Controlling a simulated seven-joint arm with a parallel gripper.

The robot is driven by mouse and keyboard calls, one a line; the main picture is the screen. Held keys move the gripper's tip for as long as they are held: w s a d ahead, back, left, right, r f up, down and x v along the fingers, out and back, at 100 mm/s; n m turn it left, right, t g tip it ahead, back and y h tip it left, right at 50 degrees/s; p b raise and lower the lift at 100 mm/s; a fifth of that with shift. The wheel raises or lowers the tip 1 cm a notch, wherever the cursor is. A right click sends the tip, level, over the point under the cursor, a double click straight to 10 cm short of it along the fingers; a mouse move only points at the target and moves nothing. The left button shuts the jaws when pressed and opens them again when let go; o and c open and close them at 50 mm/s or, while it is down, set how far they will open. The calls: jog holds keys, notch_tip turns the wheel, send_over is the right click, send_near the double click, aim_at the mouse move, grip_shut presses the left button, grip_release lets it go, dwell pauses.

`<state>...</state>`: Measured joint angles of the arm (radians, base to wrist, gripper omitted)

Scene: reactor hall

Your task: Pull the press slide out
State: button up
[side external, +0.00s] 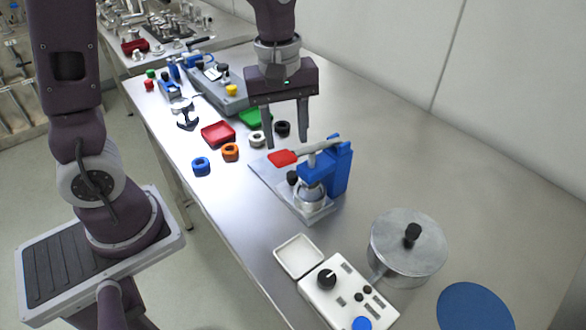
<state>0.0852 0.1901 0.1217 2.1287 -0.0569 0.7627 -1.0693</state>
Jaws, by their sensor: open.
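A small blue press (340,170) stands upright on a flat metal base plate (265,172) near the middle of the table. Its lever ends in a red handle (282,158) pointing left. A round silver part (309,197) sits low under the press head, with a black knob (292,178) at its left. I cannot tell for certain which of these low parts is the slide. My gripper (287,142) is open and empty, pointing down. In the picture its fingertips appear just above the red handle; the depth between them is unclear.
Blue (201,166), orange (230,152), white and black rings lie left of the press, with red (217,133) and green trays. In front are a white tray (299,256), a control box (347,292) and a lidded metal pot (407,250).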

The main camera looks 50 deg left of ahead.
aim_at(292, 173)
jog(key=f, duration=0.1)
jog(key=w+f+n, duration=0.1)
jog(key=f+n, duration=0.1)
jog(key=shift+w+a+f+g, duration=0.1)
jog(key=shift+w+f+g, duration=0.15)
jog(key=shift+g, duration=0.15)
notch_tip(292, 173, down, 7)
jog(key=shift+r, duration=0.1)
grip_shut()
dwell(1.0)
